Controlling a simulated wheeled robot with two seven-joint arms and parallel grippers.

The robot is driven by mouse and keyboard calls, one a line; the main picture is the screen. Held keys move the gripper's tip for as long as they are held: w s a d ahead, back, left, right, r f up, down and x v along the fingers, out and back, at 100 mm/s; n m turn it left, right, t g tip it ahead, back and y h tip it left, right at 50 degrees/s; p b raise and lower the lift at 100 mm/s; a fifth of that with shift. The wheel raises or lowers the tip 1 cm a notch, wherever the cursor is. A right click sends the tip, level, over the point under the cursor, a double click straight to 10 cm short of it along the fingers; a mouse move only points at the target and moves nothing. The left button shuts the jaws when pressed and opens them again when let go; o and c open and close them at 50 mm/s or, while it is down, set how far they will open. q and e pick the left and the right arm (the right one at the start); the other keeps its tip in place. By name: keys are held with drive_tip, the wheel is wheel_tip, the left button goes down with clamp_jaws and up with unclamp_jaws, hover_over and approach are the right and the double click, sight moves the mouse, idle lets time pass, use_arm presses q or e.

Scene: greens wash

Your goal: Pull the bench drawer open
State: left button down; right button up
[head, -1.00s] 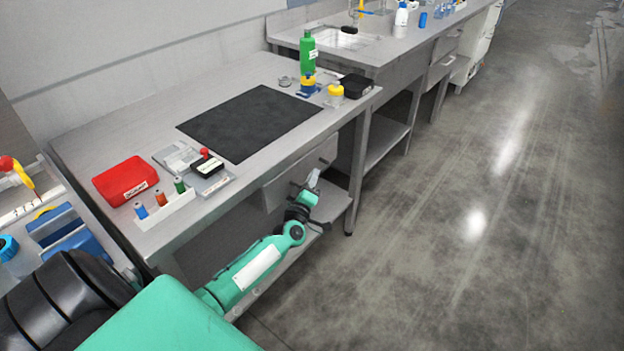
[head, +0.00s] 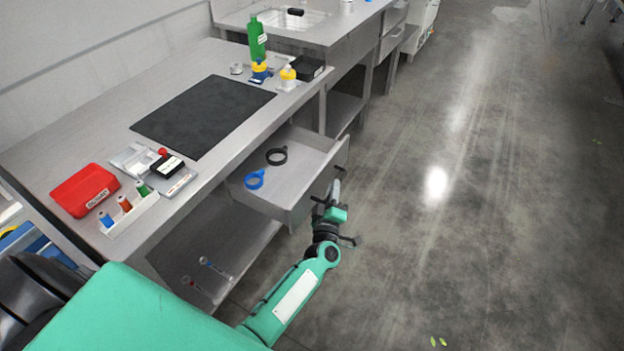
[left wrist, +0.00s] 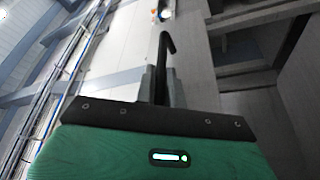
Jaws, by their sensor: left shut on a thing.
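The bench drawer (head: 292,200) stands pulled out from under the near steel bench, with its inside showing. A black ring (head: 277,156) and a blue ring (head: 254,180) lie in it. My left gripper (head: 331,196) is at the drawer's front, shut on the drawer handle, which the fingers mostly hide in the head view. In the left wrist view the dark handle (left wrist: 166,45) rises between the fingers (left wrist: 160,88). My right gripper is not in view.
The bench top holds a black mat (head: 203,115), a red box (head: 84,190), a rack of small bottles (head: 128,212) and a green bottle (head: 257,40). Small items lie on the lower shelf (head: 205,262).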

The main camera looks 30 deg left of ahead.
use_arm(q)
drive_tip(key=shift+s+d, duration=0.2)
drive_tip(key=shift+d, duration=2.2)
drive_tip(key=c, duration=1.5)
unclamp_jaws()
